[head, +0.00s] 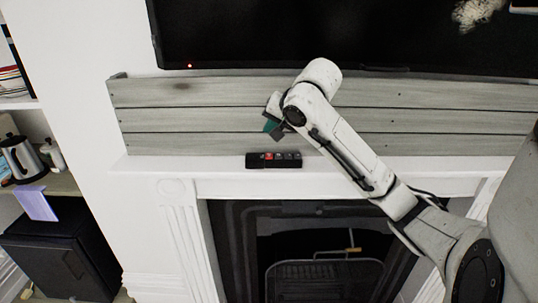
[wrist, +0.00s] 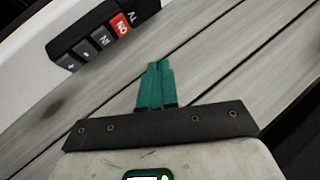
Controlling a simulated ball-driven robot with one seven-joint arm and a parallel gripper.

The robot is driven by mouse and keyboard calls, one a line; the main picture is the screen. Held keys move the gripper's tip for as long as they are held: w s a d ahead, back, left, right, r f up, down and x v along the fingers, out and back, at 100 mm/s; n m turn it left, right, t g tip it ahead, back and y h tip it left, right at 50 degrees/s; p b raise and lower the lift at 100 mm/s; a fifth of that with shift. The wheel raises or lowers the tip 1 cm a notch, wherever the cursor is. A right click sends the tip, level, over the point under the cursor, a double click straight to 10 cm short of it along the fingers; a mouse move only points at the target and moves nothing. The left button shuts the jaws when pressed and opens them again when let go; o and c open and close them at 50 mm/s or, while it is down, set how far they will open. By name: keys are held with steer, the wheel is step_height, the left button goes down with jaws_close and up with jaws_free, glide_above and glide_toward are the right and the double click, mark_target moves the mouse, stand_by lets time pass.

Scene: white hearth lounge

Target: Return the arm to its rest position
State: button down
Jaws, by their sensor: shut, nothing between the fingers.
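My arm reaches in from the right in the head view and crosses in front of the mantel. My gripper (head: 270,125) is before the grey wooden boards, above and near a small black device with a row of buttons, one of them red. In the wrist view my gripper (wrist: 155,85) shows two teal fingers shut together, with nothing between them. The black device (head: 273,160) lies on the white mantel shelf. It also shows in the wrist view (wrist: 103,42), apart from the fingertips.
The mantel shelf (head: 145,165) runs below the wooden boards (head: 190,105). A dark screen (head: 260,35) hangs above, close to my arm's bend. The fireplace opening (head: 240,225) is below. At left are shelves with a kettle (head: 22,158) and a black cabinet (head: 60,250).

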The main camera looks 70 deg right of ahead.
stand_by(0.5)
steer(key=w+a+f+n+t+y, duration=0.1)
steer(key=w+a+f+n+y, duration=0.2)
steer(key=a, duration=0.4)
steer(key=w+a+f+n+t, duration=0.1)
steer(key=w+a+f, duration=0.2)
steer(key=w+a, duration=0.35)
steer(key=s+a+f+n+g+y, duration=0.2)
steer(key=a+f+n+y, duration=0.1)
steer(key=a+f, duration=0.95)
steer(key=s+a+f+n+g, duration=0.4)
steer(key=s+a+f, duration=0.6)
steer(key=s+f, duration=0.25)
steer(key=s+d+f+n+g+h, duration=0.1)
steer(key=s+f, duration=0.4)
steer(key=s, duration=0.6)
steer(key=n+g, duration=0.1)
steer(key=n, duration=0.1)
steer(key=shift+s+n+g, duration=0.3)
steer(key=shift+n+g, duration=0.1)
steer(key=shift+d+f, duration=0.1)
